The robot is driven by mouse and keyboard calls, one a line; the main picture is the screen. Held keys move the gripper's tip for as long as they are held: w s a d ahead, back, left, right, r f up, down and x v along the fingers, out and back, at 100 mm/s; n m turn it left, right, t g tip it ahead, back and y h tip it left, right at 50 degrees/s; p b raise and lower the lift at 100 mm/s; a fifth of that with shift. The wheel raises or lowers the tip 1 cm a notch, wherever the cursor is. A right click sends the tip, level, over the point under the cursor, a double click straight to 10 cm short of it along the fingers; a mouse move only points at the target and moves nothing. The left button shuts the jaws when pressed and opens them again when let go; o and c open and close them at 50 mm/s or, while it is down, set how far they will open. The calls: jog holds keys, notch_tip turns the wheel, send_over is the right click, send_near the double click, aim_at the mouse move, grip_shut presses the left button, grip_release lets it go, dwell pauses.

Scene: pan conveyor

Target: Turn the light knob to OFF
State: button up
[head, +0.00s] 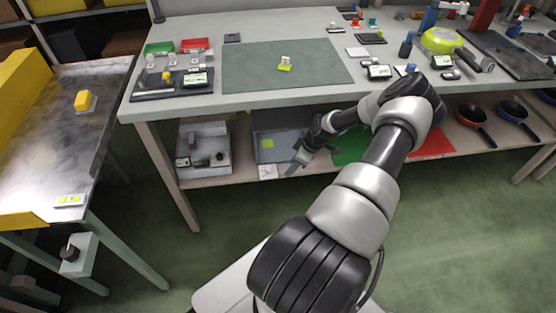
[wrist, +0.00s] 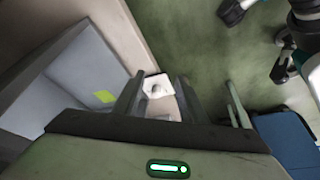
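My gripper (head: 297,161) is low in front of the bench's lower shelf in the head view. In the wrist view my gripper (wrist: 183,80) is open, its fingers spread apart with nothing held. A small white plate (head: 268,171) is on the shelf's front edge, just left of the gripper. In the wrist view this plate (wrist: 158,83) shows a small grey round part, probably the light knob, beyond the fingers and apart from them. Its setting cannot be read. A separate black knob (head: 69,253) sits on a grey box at the left table's leg.
The bench top (head: 220,103) is above the gripper, holding trays and tools. A grey bin (head: 278,147) and a white tray (head: 204,164) stand on the lower shelf, with pans (head: 472,116) at right. The green floor in front is open.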

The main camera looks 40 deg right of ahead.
jog(key=shift+s+d, duration=0.35)
jog(key=shift+s, duration=0.3)
jog(key=shift+s+d, duration=0.3)
jog(key=shift+s, duration=0.4)
jog(key=shift+s+d, duration=0.35)
jog(key=shift+s, duration=0.3)
jog(key=w+a+f+m+g+p, duration=0.15)
jog(key=a+m, duration=0.25)
jog(key=a, duration=0.5)
notch_tip(320, 180, up, 13)
jog(key=m+h+p, duration=0.2)
jog(key=m+h, duration=0.4)
jog(key=m, duration=0.8)
send_over(268, 168)
jog(key=s+a, duration=0.3)
jog(key=a, duration=0.3)
jog(key=b+x, duration=0.2)
jog(key=x, duration=0.6)
jog(key=b+x, duration=0.2)
jog(key=x, duration=0.7)
jog(key=shift+s+f+b, duration=0.2)
jog(key=shift+f+b, duration=0.05)
jog(key=shift+b, duration=0.1)
